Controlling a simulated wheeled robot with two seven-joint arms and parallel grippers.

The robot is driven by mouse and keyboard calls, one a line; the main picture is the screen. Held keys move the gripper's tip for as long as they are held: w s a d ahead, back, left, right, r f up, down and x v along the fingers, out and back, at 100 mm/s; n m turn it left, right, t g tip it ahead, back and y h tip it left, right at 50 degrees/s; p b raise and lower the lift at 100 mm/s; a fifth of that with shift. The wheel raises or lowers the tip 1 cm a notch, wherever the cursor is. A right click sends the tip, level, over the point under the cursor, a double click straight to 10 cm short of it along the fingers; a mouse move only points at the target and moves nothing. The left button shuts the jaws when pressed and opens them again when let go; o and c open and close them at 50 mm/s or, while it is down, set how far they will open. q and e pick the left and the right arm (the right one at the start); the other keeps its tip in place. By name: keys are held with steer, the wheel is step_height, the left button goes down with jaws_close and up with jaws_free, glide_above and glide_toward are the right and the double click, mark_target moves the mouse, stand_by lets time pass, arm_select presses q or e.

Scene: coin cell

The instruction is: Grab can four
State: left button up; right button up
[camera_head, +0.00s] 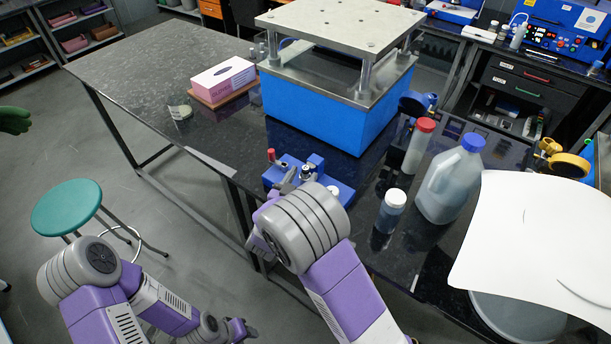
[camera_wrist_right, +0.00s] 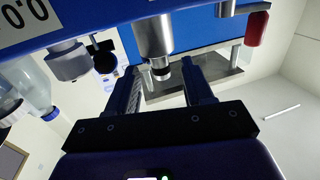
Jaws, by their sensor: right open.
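A blue fixture (camera_head: 340,190) with small metal and dark parts and a red-tipped part (camera_head: 271,155) sits at the table's near edge. My right gripper (camera_head: 285,185) is at this fixture, partly hidden by its own wrist. In the right wrist view the open fingers (camera_wrist_right: 161,68) point at a silver cylinder (camera_wrist_right: 153,38) that narrows to a small tip; contact cannot be told. A grey cylinder (camera_wrist_right: 70,62) and a red-ended metal part (camera_wrist_right: 257,28) flank it. No can number is legible. My left gripper (camera_head: 238,328) is low, away from the table, its jaws too small to tell.
A large blue block under a metal plate (camera_head: 340,22) is behind. A tissue box (camera_head: 222,80) is left. A green stool (camera_head: 67,207) stands on the floor.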

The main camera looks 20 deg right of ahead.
steer(key=shift+w+d, duration=0.4)
steer(key=shift+w, duration=0.15)
jaws_close()
